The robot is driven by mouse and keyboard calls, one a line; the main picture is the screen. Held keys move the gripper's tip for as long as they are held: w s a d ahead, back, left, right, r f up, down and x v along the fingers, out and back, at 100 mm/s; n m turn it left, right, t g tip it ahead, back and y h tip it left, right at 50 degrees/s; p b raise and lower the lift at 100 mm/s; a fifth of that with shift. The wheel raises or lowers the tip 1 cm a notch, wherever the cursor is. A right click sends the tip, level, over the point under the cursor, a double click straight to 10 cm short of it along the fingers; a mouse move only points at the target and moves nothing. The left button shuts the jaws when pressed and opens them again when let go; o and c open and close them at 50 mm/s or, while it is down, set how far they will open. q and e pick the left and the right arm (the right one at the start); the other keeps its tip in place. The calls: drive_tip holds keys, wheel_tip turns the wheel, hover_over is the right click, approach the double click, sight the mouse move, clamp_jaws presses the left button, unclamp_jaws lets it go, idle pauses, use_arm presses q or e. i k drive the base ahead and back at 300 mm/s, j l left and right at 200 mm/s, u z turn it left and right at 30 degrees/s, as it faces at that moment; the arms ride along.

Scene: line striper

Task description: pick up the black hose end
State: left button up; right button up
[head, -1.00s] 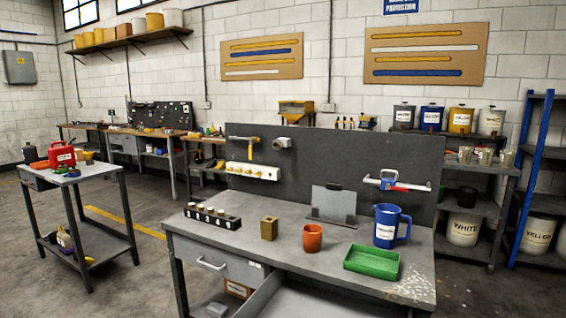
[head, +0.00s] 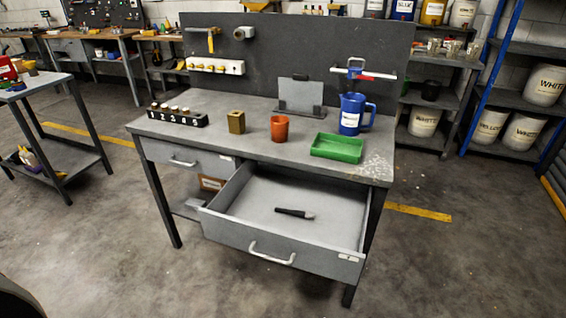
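A short black piece, which looks like the black hose end (head: 294,213), lies flat in the open drawer (head: 237,192) of the grey workbench in the head view. It has a paler tip at its right end. It lies near the middle of the drawer floor with clear space around it. Neither of my grippers shows in the head view.
On the bench top (head: 215,133) stand a numbered black rack (head: 178,118), a brass block (head: 236,122), an orange cup (head: 279,128), a green tray (head: 337,148) and a blue jug (head: 352,114). The drawer front (head: 285,252) juts out over open floor.

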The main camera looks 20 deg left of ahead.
sight(296, 213)
drive_tip(key=i+l+u, duration=0.1)
drive_tip(key=u, duration=0.3)
drive_tip(key=l+u, duration=0.25)
drive_tip(key=u, duration=0.15)
drive_tip(key=i+l+u, duration=0.2)
drive_tip(key=l, duration=0.25)
drive_tip(key=l+u, duration=0.15)
drive_tip(key=l, duration=0.3)
